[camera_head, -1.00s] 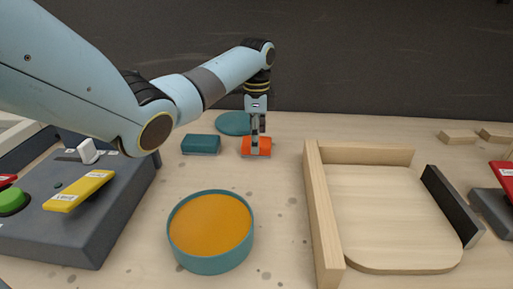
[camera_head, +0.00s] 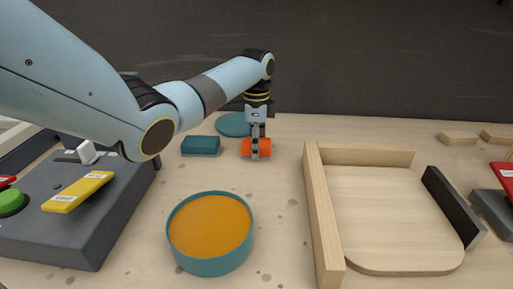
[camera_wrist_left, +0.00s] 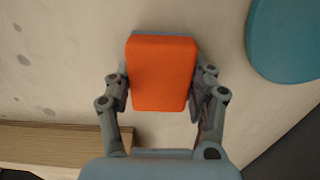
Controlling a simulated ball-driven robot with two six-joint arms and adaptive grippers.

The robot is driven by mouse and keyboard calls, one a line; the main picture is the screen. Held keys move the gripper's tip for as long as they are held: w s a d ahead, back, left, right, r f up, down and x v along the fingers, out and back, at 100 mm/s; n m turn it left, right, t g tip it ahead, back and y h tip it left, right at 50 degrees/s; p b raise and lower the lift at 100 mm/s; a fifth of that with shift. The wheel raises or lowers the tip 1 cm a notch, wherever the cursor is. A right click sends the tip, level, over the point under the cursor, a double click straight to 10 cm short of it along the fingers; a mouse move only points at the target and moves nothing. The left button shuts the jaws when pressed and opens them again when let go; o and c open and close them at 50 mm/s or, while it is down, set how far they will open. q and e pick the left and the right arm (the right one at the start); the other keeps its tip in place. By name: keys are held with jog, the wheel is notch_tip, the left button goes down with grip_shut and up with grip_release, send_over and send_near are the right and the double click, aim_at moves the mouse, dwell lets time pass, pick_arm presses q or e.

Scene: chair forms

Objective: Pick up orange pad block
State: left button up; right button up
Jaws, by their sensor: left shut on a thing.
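The orange pad block (camera_head: 264,147) is on the table, right of a teal block, in the head view. My left gripper (camera_head: 256,155) points down at it, its fingers in front of part of the block. In the left wrist view the orange pad block (camera_wrist_left: 160,75) lies between the two fingers of my left gripper (camera_wrist_left: 160,95), one along each long side. The left gripper is shut on it. I cannot tell whether the block is clear of the table. My right gripper is not in view.
A teal block (camera_head: 200,146) stands close on the left and a teal disc (camera_head: 233,124) behind. A teal round dish with orange filling (camera_head: 210,270) is in front. A wooden tray frame (camera_head: 325,230) is on the right, a grey control box (camera_head: 60,235) on the left.

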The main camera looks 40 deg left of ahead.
pick_arm(q)
jog(key=shift+r, duration=0.1)
notch_tip(320, 180, up, 4)
jog(key=shift+w+r+p, duration=0.1)
jog(key=shift+r+p, duration=0.1)
jog(key=shift+p, duration=0.15)
jog(key=w+d+r, duration=0.1)
jog(key=d+r, duration=0.5)
jog(key=d, duration=0.5)
jog(key=shift+d+r, duration=0.25)
jog(key=shift+d, duration=0.05)
jog(key=shift+w, duration=0.1)
jog(key=o, duration=0.7)
jog(key=shift+c, duration=0.2)
jog(key=c, duration=0.5)
jog(key=shift+w, duration=0.1)
